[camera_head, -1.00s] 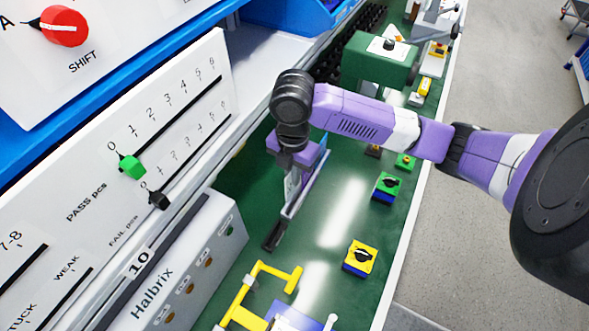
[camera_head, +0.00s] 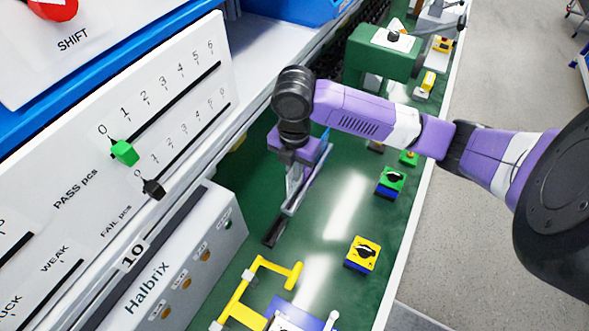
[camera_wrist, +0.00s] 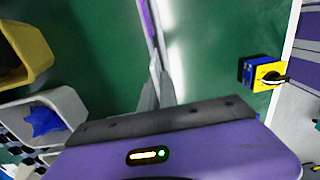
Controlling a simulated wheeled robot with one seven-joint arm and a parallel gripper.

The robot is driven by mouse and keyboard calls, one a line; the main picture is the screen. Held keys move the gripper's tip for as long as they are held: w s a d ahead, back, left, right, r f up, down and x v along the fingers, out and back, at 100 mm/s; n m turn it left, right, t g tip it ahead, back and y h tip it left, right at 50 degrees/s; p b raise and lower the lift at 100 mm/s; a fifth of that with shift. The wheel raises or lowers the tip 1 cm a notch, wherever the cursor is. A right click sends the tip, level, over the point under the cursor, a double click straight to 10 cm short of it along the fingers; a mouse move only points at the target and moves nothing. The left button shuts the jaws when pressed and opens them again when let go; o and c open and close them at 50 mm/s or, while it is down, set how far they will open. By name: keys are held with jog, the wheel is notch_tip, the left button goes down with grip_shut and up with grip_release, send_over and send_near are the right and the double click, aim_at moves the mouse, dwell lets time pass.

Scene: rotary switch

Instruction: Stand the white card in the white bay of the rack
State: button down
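I cannot make out the white card or the rack's white bay for certain in either view. My gripper (camera_head: 274,228) hangs over the green bench, pointing down, beside the grey Halbrix box. In the wrist view its fingers (camera_wrist: 158,84) are close together. A thin purple and pale strip (camera_wrist: 149,25) runs beyond the fingertips there. I cannot tell whether it is a thin thing held edge-on or something behind. A white open-topped bin (camera_wrist: 72,100) with a blue piece in it lies left of the fingers.
A yellow frame (camera_head: 237,300) stands in front of my gripper. A yellow switch block (camera_head: 362,252) and a green one (camera_head: 390,182) sit to the right. The Halbrix box (camera_head: 165,280) borders the left. A green machine (camera_head: 380,60) stands behind. Bare bench (camera_head: 335,205) lies right of my gripper.

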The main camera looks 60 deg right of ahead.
aim_at(294, 189)
jog(key=shift+f+b, duration=1.2)
jog(key=shift+f, duration=0.6)
jog(key=shift+f+b, duration=1.8)
jog(key=shift+f, duration=0.05)
dwell(0.5)
jog(key=c, duration=1.6)
grip_release()
jog(key=shift+o, duration=0.2)
notch_tip(294, 189, up, 8)
jog(key=shift+f, duration=0.1)
notch_tip(294, 189, up, 9)
jog(key=p, duration=0.6)
jog(key=shift+p, duration=0.4)
